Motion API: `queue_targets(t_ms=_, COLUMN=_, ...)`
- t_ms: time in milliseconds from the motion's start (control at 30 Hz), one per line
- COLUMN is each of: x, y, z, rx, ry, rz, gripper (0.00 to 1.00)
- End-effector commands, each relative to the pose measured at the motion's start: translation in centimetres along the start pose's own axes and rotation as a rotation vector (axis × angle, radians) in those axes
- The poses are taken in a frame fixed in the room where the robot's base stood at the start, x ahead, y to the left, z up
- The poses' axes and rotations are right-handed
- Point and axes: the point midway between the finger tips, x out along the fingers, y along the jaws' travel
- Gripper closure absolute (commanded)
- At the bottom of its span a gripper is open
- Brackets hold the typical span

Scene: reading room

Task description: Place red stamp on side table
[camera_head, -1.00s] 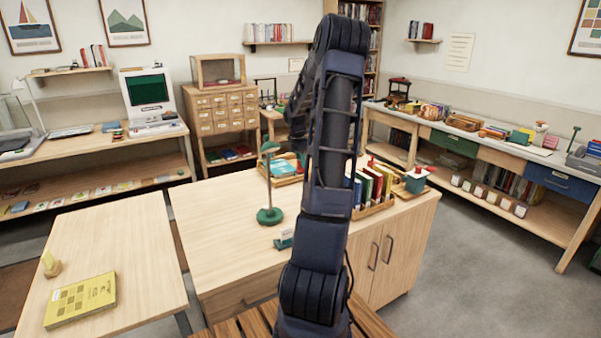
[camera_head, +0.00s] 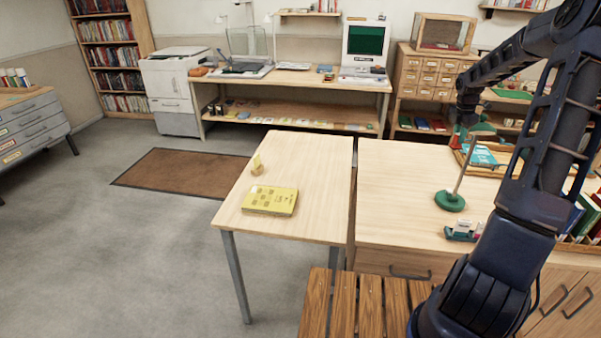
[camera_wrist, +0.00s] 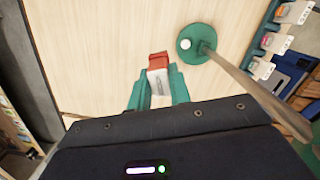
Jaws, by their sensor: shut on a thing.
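The red stamp (camera_wrist: 158,61) is between my gripper's green fingertips (camera_wrist: 158,84) in the wrist view, its red end outward and a pale body between the fingers. My gripper is shut on it, above the pale wooden desk (camera_wrist: 105,50). The likely side table (camera_head: 300,165) is the pale wooden table left of the desk, with grey legs.
A yellow book (camera_head: 270,201) and a small wooden holder with a yellow card (camera_head: 257,167) sit on the side table; its far part is bare. The green lamp's base (camera_head: 450,201) stands on the desk near my gripper. A slatted wooden surface (camera_head: 357,305) is in front.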

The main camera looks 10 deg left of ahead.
Motion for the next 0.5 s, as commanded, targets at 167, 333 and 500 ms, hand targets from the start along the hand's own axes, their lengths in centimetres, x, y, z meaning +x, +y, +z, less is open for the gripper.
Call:
queue_targets(t_ms=167, x=-0.8, y=5.0, z=-5.7, rx=-0.144, ry=0.001, rz=0.018, gripper=1.00)
queue_targets(t_ms=333, x=-1.5, y=9.1, z=-11.4, rx=-0.276, ry=0.001, rz=0.034, gripper=1.00)
queue_targets(t_ms=500, x=-2.2, y=12.6, z=-17.5, rx=-0.406, ry=0.001, rz=0.049, gripper=1.00)
